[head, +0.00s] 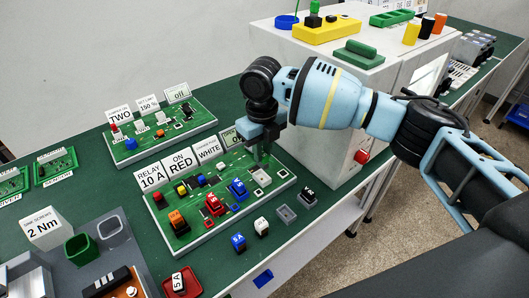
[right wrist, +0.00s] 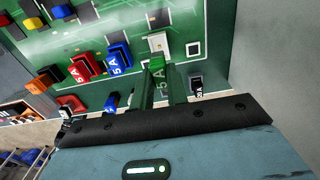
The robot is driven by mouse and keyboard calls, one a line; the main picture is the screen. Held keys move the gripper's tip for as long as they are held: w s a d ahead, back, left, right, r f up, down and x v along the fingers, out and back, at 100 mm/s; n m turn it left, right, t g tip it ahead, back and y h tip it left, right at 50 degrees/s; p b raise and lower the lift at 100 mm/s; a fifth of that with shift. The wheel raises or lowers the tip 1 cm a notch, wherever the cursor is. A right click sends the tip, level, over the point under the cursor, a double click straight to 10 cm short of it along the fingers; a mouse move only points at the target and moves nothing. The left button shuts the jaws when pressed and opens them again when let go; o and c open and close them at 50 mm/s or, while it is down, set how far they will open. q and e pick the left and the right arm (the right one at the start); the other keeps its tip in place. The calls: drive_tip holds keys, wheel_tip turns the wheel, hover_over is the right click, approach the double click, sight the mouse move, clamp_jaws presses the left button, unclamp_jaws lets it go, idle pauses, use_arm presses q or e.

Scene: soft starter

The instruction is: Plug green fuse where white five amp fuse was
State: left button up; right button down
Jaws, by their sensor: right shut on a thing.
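My right gripper (head: 264,150) is above the right end of the front circuit board (head: 205,233), fingers pointing down. In the right wrist view the gripper (right wrist: 160,90) is shut on the green fuse (right wrist: 156,63), marked "5A". The fuse is in front of a white socket (right wrist: 158,42), and I cannot tell whether they touch. In the head view the fingers mostly hide the fuse; the white socket (head: 261,178) shows just below them. A white-topped fuse (head: 262,226) stands on the table off the board. My left gripper is not in view.
Blue (head: 238,188) and red (head: 214,205) fuses sit on the board near the gripper. A white cabinet (head: 325,110) rises close behind the gripper.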

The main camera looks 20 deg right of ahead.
sight(262, 165)
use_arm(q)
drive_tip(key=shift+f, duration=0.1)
use_arm(e)
drive_tip(key=shift+w+r, duration=0.1)
drive_tip(key=shift+w, duration=0.05)
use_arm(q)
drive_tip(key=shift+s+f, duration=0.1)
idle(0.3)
use_arm(e)
drive_tip(key=shift+f+b, duration=0.35)
drive_tip(key=shift+f, duration=1.3)
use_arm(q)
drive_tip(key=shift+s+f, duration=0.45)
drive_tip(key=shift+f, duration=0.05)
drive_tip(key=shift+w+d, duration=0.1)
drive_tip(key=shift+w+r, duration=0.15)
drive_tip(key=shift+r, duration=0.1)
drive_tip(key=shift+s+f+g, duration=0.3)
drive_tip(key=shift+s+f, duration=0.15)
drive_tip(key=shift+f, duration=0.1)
use_arm(e)
drive_tip(key=shift+f, duration=1.3)
drive_tip(key=c, duration=1.3)
unclamp_jaws()
